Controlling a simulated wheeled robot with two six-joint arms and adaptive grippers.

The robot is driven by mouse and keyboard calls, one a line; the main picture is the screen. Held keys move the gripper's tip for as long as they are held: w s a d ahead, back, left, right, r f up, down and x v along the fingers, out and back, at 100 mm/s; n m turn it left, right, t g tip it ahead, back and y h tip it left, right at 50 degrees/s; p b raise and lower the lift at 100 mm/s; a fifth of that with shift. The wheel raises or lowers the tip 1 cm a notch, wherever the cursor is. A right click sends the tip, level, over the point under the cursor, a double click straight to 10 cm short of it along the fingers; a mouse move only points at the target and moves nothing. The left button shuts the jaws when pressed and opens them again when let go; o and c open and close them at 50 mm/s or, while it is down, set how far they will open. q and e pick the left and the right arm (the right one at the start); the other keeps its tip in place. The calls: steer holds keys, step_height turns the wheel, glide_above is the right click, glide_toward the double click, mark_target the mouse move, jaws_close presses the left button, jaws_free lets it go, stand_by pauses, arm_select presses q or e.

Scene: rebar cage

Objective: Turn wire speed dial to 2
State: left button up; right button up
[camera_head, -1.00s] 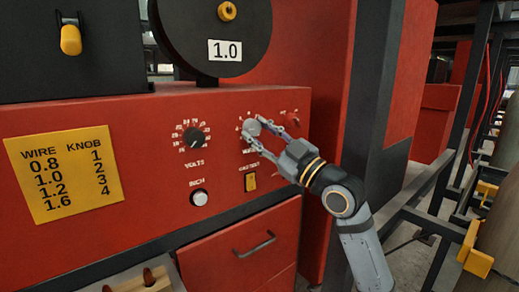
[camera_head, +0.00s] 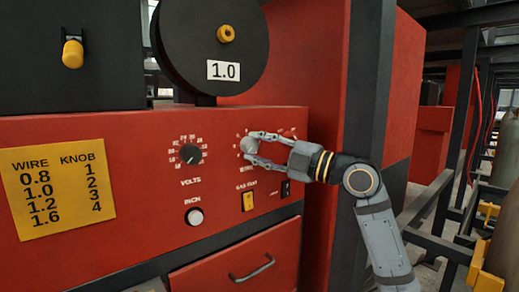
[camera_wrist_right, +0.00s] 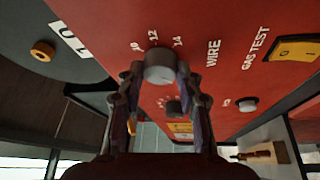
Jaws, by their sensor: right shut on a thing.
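The wire speed dial (camera_head: 248,146) is a round grey knob on the red panel, right of the volts dial. In the right wrist view the dial (camera_wrist_right: 159,66) sits between my fingertips, with the word WIRE and the numbers 10, 12 and 14 near it. My right gripper (camera_head: 254,149) is shut on the dial, reaching in from the right. The dial's pointer and most of its scale are hidden or too small to read. A yellow card (camera_head: 58,190) pairs wire 1.0 with knob 2. My left gripper is not in view.
The volts dial (camera_head: 191,154), the inch button (camera_head: 194,217) and the yellow gas test switch (camera_head: 249,201) are close by on the panel. A black spool (camera_head: 190,50) labelled 1.0 hangs above. A drawer with a handle (camera_head: 252,267) is below.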

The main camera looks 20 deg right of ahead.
steer(key=shift+n, duration=0.3)
stand_by(0.4)
steer(key=o, duration=1.2)
steer(key=shift+v, duration=3.75)
steer(key=shift+r, duration=0.1)
